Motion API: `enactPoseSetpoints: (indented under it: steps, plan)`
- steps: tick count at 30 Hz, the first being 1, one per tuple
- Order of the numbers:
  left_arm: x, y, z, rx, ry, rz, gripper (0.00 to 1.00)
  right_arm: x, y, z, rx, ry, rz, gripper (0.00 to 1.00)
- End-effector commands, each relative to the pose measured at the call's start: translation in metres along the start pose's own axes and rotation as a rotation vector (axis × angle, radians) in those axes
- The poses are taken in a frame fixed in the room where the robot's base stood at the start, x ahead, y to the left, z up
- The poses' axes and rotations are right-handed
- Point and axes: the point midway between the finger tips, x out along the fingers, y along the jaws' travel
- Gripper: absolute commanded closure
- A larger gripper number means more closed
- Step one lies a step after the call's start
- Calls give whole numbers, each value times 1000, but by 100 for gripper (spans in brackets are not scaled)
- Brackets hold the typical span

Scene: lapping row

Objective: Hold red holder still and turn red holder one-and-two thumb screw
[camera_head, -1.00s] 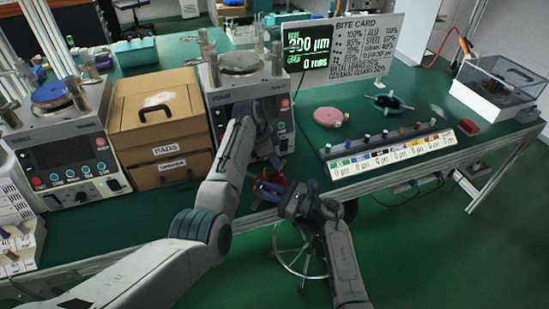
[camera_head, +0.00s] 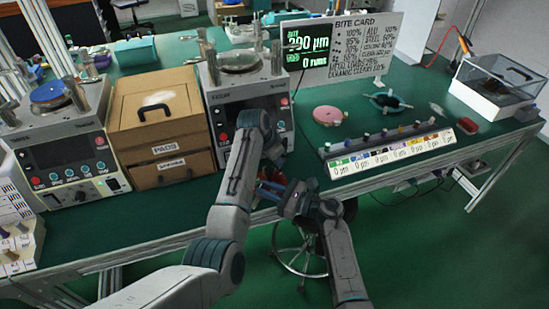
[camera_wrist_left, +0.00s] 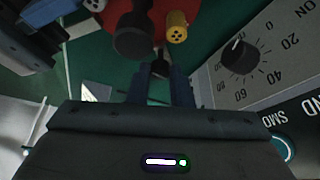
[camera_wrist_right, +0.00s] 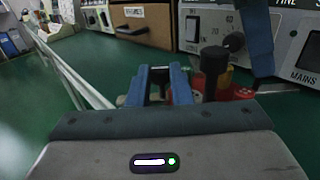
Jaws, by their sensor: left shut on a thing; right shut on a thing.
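The red holder (camera_head: 279,178) is at the bench's front edge, largely hidden by my arms in the head view. In the left wrist view the red holder (camera_wrist_left: 205,22) carries a dark cylinder (camera_wrist_left: 132,38) and a yellow knob (camera_wrist_left: 177,26). My left gripper (camera_wrist_left: 160,72) is shut on a small dark piece at the red rim, apparently a thumb screw. The right wrist view shows the holder's red body (camera_wrist_right: 238,93) and black cylinder (camera_wrist_right: 213,66). My right gripper (camera_wrist_right: 158,78) is shut beside them, apparently on the holder; the gripped part is unclear.
The lapping machine (camera_head: 222,101) stands close behind my grippers, with a dial (camera_wrist_left: 238,57) near the left one. A PADS box (camera_head: 155,115) is left of it. A row of coloured knobs (camera_head: 390,150) and a pink disc (camera_head: 327,115) lie right. A stool (camera_head: 300,250) stands below.

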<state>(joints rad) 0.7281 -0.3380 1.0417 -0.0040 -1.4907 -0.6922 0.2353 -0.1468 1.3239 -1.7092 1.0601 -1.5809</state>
Motion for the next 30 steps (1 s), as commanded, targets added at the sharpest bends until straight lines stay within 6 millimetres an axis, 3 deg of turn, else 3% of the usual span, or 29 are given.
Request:
enactPoseSetpoints:
  steps: [15, 16, 17, 26, 30]
  plan:
    - [0, 0, -1, -22, 3, -10, 100, 0, 1, 0, 1, -1, 2, 100]
    - [0, 0, -1, -22, 3, -10, 77, 0, 1, 0, 1, -1, 2, 100]
    - [0, 0, -1, -22, 3, -10, 72, 0, 1, 0, 1, -1, 2, 100]
    - [-1, 0, 0, -22, 2, -10, 72, 0, 0, 0, 1, -1, 1, 100]
    - [-13, 0, -1, -22, 3, -11, 72, 0, 0, 0, 1, -1, 1, 100]
